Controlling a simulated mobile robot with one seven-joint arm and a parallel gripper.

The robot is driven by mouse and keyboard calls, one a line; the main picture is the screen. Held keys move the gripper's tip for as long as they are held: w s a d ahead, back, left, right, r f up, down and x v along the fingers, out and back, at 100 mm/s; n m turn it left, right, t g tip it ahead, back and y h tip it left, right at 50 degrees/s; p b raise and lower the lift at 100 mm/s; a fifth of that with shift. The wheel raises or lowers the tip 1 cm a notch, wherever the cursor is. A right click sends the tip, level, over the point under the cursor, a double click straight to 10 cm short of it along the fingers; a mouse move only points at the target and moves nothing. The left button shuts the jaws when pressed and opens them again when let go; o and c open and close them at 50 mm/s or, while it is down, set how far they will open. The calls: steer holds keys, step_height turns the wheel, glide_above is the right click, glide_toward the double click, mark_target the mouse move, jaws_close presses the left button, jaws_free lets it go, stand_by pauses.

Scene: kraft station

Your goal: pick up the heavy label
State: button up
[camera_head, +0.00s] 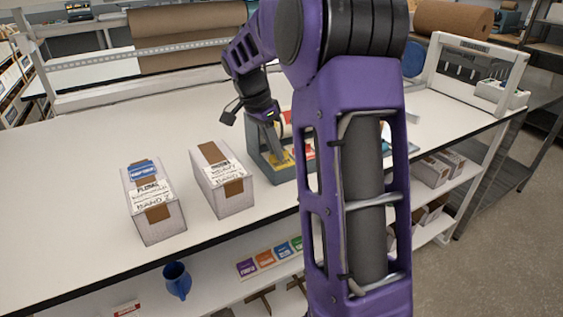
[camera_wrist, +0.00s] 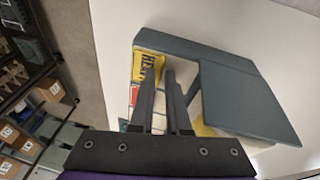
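The yellow label with dark lettering, partly reading "HEA" (camera_wrist: 148,67), sits in a grey-green holder (camera_wrist: 250,98) in the wrist view. Yellow also shows in the holder (camera_head: 285,161) in the head view, at the bench's front. My gripper (camera_wrist: 159,76) reaches into the holder, its two fingers apart with a narrow gap between them. The fingertips overlap the lower part of the lettered label in the picture; I cannot tell whether they touch it. The fingers hide part of the holder's contents. In the head view my gripper (camera_head: 272,145) is small and partly merges with the holder.
Two white boxes with brown tape, one with a blue label (camera_head: 145,172) and one plainer (camera_head: 222,178), stand left of the holder. A brown paper roll (camera_head: 185,38) lies at the back. A white frame (camera_head: 470,70) stands at right. The bench's left surface is clear.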

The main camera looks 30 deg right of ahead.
jaws_close()
steer(key=shift+r, duration=0.1)
